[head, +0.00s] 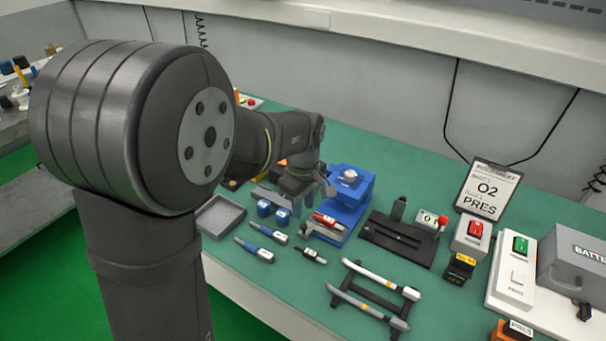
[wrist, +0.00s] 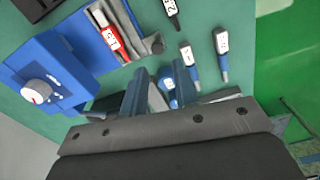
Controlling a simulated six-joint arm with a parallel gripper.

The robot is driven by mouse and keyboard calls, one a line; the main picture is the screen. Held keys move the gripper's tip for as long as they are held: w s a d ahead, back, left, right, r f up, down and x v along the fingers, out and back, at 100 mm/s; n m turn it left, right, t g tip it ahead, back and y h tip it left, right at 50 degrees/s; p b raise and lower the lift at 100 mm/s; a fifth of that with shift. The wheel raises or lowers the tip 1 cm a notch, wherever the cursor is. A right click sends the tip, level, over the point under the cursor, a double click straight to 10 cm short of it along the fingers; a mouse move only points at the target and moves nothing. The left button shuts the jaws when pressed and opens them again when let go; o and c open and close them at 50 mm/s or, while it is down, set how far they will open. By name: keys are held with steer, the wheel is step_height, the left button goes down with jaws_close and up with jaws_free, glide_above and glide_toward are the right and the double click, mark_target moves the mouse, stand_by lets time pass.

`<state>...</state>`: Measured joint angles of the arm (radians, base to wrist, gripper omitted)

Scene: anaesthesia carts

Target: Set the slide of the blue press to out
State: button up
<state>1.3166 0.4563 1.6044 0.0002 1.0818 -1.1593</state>
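The blue press (head: 352,190) stands on the green bench, with a pale round knob (wrist: 36,91) on top. A grey slide (wrist: 126,22) shows at its side in the wrist view, with a dark rounded end (wrist: 156,45). A red labelled tool (wrist: 110,38) lies on or along the slide; it also shows in the head view (head: 328,221). I cannot tell how far the slide is drawn out. My gripper (wrist: 160,70) is above the bench beside the press, its two blue fingers apart with nothing seen held. In the head view it hangs left of the press.
Blue cylinders (head: 264,208) and blue screwdriver-like tools (head: 254,250) lie near my gripper. A grey tray (head: 220,217) is to the left. A black slotted fixture (head: 398,240) stands right of the press. A rack with two long handles (head: 370,287) is at the front.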

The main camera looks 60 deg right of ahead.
mark_target(304, 225)
step_height(304, 225, up, 11)
steer(key=shift+f, duration=0.2)
stand_by(0.6)
step_height(304, 225, down, 18)
steer(key=shift+r, duration=0.25)
steer(key=shift+d, duration=0.2)
